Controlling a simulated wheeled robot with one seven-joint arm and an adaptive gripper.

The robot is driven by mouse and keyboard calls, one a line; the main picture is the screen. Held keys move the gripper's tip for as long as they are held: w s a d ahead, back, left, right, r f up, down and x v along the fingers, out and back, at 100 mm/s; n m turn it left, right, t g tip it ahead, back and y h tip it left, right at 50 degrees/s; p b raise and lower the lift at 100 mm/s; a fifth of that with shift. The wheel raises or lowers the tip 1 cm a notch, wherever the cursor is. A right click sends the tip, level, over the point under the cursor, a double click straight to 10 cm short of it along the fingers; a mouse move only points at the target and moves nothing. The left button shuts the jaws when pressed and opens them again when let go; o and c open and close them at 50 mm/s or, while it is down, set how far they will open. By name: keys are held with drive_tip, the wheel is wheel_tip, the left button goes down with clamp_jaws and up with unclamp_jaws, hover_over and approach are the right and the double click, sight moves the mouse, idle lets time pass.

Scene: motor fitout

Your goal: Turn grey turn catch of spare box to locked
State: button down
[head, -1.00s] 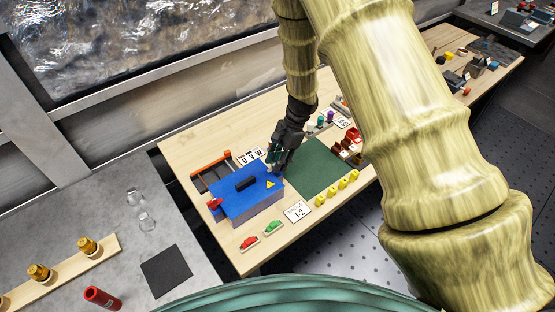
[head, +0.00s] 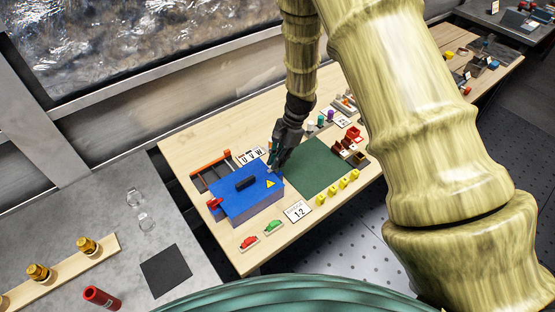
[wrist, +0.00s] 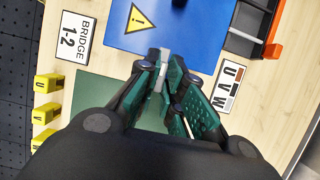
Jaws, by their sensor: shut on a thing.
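The spare box is most likely the blue box (head: 248,199) with a yellow warning triangle and a black handle on top; its blue lid (wrist: 195,28) also fills the top of the wrist view. My gripper (head: 275,165) is at the box's right edge, pointing down. In the wrist view my gripper (wrist: 163,78) has its fingers closed on a small grey piece, the grey turn catch (wrist: 155,56), at the lid's edge. The fingers hide most of the catch, so its exact turn angle cannot be told.
A green mat (head: 318,167) lies right of the box. Yellow pieces (head: 337,190) and the "BRIDGE 1-2" card (head: 298,212) are in front of it. The "U V W" card (wrist: 228,84) lies beside the box. A red part (head: 249,242) and a green part (head: 274,227) lie in front.

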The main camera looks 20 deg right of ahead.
drive_tip(key=shift+w, duration=0.1)
drive_tip(key=c, duration=1.5)
unclamp_jaws()
drive_tip(key=shift+c, duration=0.2)
drive_tip(key=v, duration=1.2)
